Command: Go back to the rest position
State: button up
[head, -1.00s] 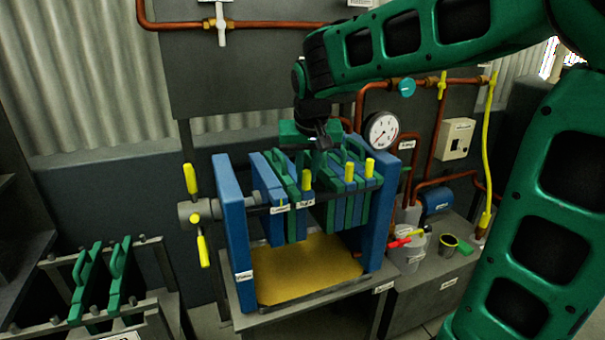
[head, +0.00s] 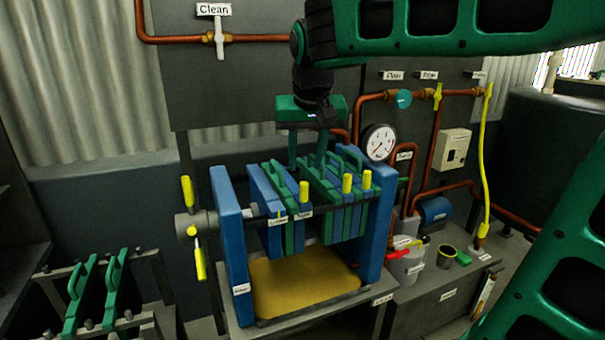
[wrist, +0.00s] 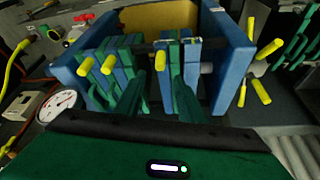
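My gripper (head: 307,158) hangs from the green arm just above the blue-framed press (head: 229,235). Its two green fingers are apart, and I see nothing held between them. In the wrist view my gripper (wrist: 155,82) also shows spread fingers, over the plates. The press holds upright green and blue plates (head: 337,200), with a gap between a left group (head: 275,215) and a right group. Whether the fingertips are fully clear of the plate tops is hard to tell.
A rack at lower left holds two green plates (head: 90,291). Copper pipes (head: 270,39), a pressure gauge (head: 380,142) and a yellow hose (head: 484,165) are behind and to the right. Yellow handles (head: 347,183) stick up from the press. A yellow tray floor (head: 300,285) lies below the plates.

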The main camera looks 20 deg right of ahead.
jog(key=shift+v, duration=0.95)
jog(key=shift+f, duration=0.1)
jog(key=s+d+f+m+g, duration=0.2)
jog(key=s+d+f, duration=0.85)
jog(key=s, duration=0.25)
jog(key=s+d+f+g+y, duration=0.1)
jog(key=s+f+g, duration=0.1)
jog(key=s+f, duration=0.7)
jog(key=s, duration=0.5)
jog(key=shift+d+m+y, duration=0.3)
jog(key=shift+d+m, duration=0.1)
